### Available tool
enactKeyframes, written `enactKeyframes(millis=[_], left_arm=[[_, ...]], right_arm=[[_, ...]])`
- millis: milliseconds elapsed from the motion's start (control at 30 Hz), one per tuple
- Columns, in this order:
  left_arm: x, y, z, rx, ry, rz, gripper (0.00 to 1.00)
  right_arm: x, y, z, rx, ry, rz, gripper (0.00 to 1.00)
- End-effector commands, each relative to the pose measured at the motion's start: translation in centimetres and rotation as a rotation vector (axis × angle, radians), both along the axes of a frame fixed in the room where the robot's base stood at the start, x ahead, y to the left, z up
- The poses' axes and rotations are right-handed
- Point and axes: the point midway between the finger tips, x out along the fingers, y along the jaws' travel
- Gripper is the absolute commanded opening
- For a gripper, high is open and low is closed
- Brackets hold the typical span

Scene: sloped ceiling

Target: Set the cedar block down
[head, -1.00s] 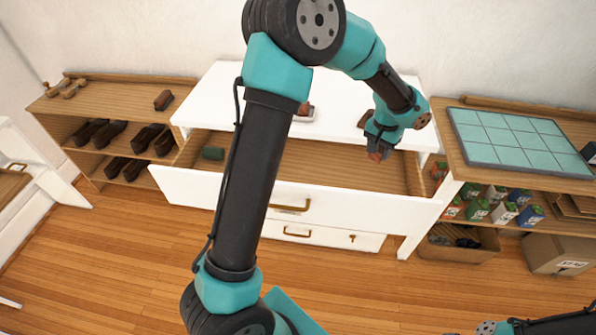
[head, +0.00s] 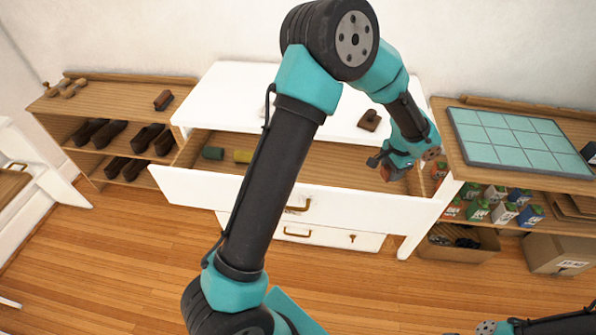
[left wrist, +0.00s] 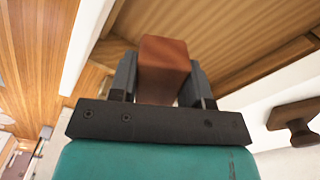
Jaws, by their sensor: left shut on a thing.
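My left gripper (head: 388,168) is shut on a reddish-brown block, the cedar block (head: 385,173), over the right part of the open top drawer (head: 330,205). In the left wrist view the cedar block (left wrist: 163,68) sits between the two dark fingers (left wrist: 160,88), with the drawer's wooden floor (left wrist: 235,35) beyond it. I cannot tell whether the block touches the floor. My right gripper is not in view; only part of my right arm shows at the lower right.
A green roll (head: 213,153) and a yellow roll (head: 243,156) lie at the drawer's left. A brown stamp-like object (head: 369,120) stands on the white dresser top (head: 225,90). A shelf with a tiled top (head: 520,140) stands close on the right. The drawer's middle looks clear.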

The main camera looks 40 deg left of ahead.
Motion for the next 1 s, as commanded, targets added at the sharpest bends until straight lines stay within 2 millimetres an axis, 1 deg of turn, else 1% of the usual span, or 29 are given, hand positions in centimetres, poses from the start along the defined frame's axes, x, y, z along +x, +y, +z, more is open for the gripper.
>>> enactKeyframes(millis=[33,167,267,400,600,700,800,900,1000], left_arm=[[-0.1,1.0,-0.5,0.001,0.002,-0.016,0.21],[-0.5,4.1,-1.9,0.002,0.003,-0.081,0.21],[-1.1,7.2,-3.2,0.003,0.005,-0.144,0.21],[-2.3,11.7,-5.0,0.003,0.007,-0.24,0.21],[-4.6,17.5,-7.4,0.0,0.01,-0.373,0.21],[-5.7,19.5,-8.3,-0.003,0.01,-0.426,0.21],[-6.4,20.8,-8.8,-0.005,0.01,-0.462,0.21],[-6.8,21.4,-9.1,-0.005,0.008,-0.482,0.21],[-6.8,21.5,-9.1,-0.005,0.008,-0.486,0.21]], right_arm=[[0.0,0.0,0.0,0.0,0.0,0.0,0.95],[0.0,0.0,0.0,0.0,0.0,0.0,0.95],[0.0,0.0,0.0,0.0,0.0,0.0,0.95],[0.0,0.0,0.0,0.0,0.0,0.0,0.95],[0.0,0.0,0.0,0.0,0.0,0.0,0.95],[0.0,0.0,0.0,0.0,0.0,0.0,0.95],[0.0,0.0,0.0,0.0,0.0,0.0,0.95],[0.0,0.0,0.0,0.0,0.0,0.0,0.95],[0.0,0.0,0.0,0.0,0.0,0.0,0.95]])
